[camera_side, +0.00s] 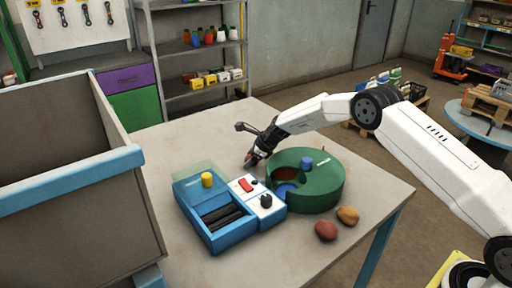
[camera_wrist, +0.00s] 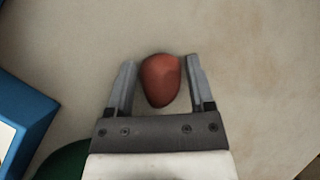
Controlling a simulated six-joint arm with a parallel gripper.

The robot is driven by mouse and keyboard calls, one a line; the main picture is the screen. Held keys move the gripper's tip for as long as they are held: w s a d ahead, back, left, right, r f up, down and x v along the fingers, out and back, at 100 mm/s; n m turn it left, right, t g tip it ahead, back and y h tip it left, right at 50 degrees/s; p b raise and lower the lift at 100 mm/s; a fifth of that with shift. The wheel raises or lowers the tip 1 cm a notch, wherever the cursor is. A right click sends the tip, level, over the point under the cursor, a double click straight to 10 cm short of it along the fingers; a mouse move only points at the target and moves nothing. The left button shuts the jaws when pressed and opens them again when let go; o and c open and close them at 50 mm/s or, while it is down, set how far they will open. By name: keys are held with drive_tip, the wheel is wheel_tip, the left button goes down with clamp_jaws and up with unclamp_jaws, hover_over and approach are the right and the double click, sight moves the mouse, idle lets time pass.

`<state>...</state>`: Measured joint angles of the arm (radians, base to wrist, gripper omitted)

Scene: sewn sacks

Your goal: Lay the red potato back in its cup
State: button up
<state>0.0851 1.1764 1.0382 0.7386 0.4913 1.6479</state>
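A red potato (camera_wrist: 161,80) lies on the tabletop in the wrist view, between the two fingers of my gripper (camera_wrist: 160,82). The fingers are apart, with a narrow gap on each side of it. In the side view my gripper (camera_side: 251,159) points down behind the green round holder (camera_side: 318,198); the potato there is mostly hidden by the fingers. The holder has an opening with a reddish hollow (camera_side: 287,174) and a blue hollow (camera_side: 286,190). Another reddish potato (camera_side: 326,230) and a brown potato (camera_side: 347,215) lie in front of the holder.
A blue box (camera_side: 223,238) with dark slots, a clear lid, a yellow knob and a red switch stands left of the holder. A blue knob (camera_side: 306,162) stands up from the holder. A large grey bin (camera_side: 60,190) stands at left. The table behind my gripper is clear.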

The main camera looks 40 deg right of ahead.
drive_tip(key=shift+s+a+f, duration=0.25)
drive_tip(key=shift+s+f, duration=0.1)
drive_tip(key=shift+f, duration=0.3)
drive_tip(key=shift+r, duration=0.55)
drive_tip(key=shift+s+d+r, duration=0.15)
drive_tip(key=shift+d+r, duration=0.05)
drive_tip(key=shift+r, duration=0.3)
drive_tip(key=v, duration=1.1)
drive_tip(key=shift+r, duration=0.15)
